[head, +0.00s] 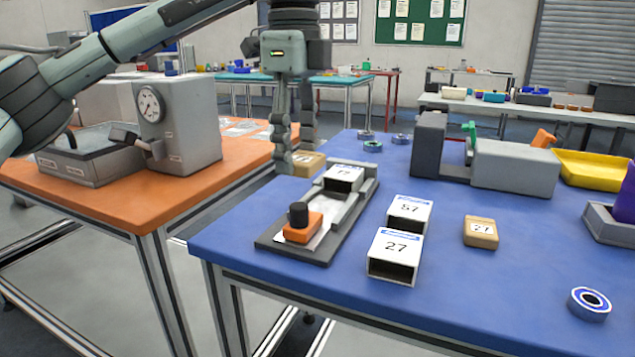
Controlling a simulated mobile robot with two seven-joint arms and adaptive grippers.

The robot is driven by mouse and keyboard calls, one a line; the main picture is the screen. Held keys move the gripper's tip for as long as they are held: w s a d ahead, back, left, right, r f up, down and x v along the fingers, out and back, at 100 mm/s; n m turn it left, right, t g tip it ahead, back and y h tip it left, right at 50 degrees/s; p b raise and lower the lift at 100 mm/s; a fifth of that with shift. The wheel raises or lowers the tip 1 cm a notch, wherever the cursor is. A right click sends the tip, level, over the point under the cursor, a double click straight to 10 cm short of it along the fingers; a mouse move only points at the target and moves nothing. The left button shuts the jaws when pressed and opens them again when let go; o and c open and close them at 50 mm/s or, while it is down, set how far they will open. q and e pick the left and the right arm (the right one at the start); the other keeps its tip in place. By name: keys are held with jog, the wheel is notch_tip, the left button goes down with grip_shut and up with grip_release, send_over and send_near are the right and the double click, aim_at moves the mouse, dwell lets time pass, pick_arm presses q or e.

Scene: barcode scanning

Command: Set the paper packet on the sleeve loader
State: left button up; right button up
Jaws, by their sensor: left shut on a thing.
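My left gripper (288,163) hangs down at the far left corner of the blue table and is shut on a small tan paper packet (309,164), partly hidden by the fingers. The grey sleeve loader (268,242) lies just in front and to the right, with an orange slider with a black knob (301,225) at its near end. A white sleeve (344,177) sits at its far end. A second tan packet (480,232) marked 27 lies on the table at right. My right gripper is not in view.
White sleeves marked 57 (409,212) and 27 (394,257) stand right of the loader. A grey machine (515,167), a yellow tray (592,168) and a blue-and-white ring (589,303) are farther right. An orange table (120,212) with a dial machine (178,125) is at left.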

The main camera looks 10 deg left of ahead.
aim_at(317, 157)
pick_arm(q)
jog(key=shift+w+d+f, duration=0.9)
jog(key=shift+w+d, duration=0.25)
jog(key=shift+d, duration=0.05)
jog(key=shift+f, duration=0.2)
notch_tip(317, 157, down, 3)
jog(key=shift+f+p, duration=0.15)
jog(key=shift+p, duration=0.2)
jog(key=shift+f, duration=0.2)
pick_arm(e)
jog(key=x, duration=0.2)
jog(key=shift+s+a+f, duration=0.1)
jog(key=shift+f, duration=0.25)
pick_arm(q)
jog(key=shift+f, duration=0.15)
